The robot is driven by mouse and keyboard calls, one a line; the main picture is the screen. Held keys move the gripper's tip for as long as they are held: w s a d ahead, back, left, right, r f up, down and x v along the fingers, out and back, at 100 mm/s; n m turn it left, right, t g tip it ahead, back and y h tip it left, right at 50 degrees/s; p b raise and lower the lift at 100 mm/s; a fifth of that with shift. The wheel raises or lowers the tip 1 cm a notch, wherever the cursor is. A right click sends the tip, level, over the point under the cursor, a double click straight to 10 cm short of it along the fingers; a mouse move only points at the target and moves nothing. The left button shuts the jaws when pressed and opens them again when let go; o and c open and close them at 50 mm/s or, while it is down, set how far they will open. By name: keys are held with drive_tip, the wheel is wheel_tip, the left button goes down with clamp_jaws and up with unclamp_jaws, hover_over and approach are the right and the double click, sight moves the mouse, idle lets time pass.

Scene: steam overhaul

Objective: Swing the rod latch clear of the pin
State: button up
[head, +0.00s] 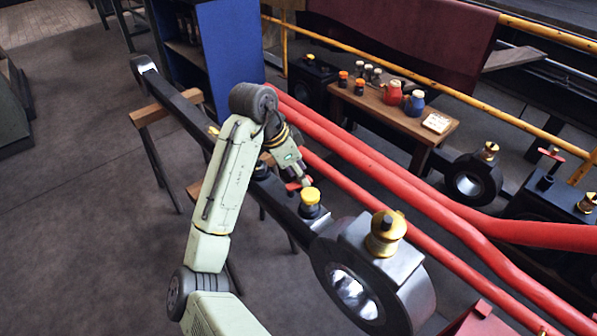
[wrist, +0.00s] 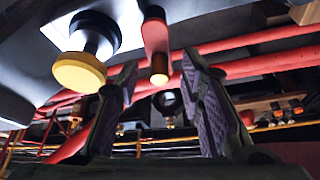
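A long dark rod (head: 180,103) runs across the head view, ending in a large round eye (head: 362,292). A small red lever (head: 294,186), which looks like the latch, sits on the rod beside a yellow-capped fitting (head: 310,198). In the wrist view the red lever (wrist: 156,35) has a brass-coloured end, and the yellow cap (wrist: 79,72) is to its left. My gripper (head: 298,180) is over the rod at the lever. Its two purple-padded fingers (wrist: 160,72) are apart, with the lever's end appearing between their tips; contact is not clear. I cannot make out the pin.
A brass cup (head: 385,234) tops the rod's big end. Trestles (head: 160,112) hold the rod. Red pipes (head: 400,190) run close behind it. A wooden bench (head: 392,122) with jars and cans stands beyond. Open floor (head: 70,200) lies at left.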

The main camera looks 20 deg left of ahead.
drive_tip(key=shift+r, duration=0.15)
drive_tip(key=v, duration=1.1)
drive_tip(key=shift+a+r, duration=0.2)
drive_tip(key=shift+r, duration=0.15)
drive_tip(key=shift+s, duration=0.15)
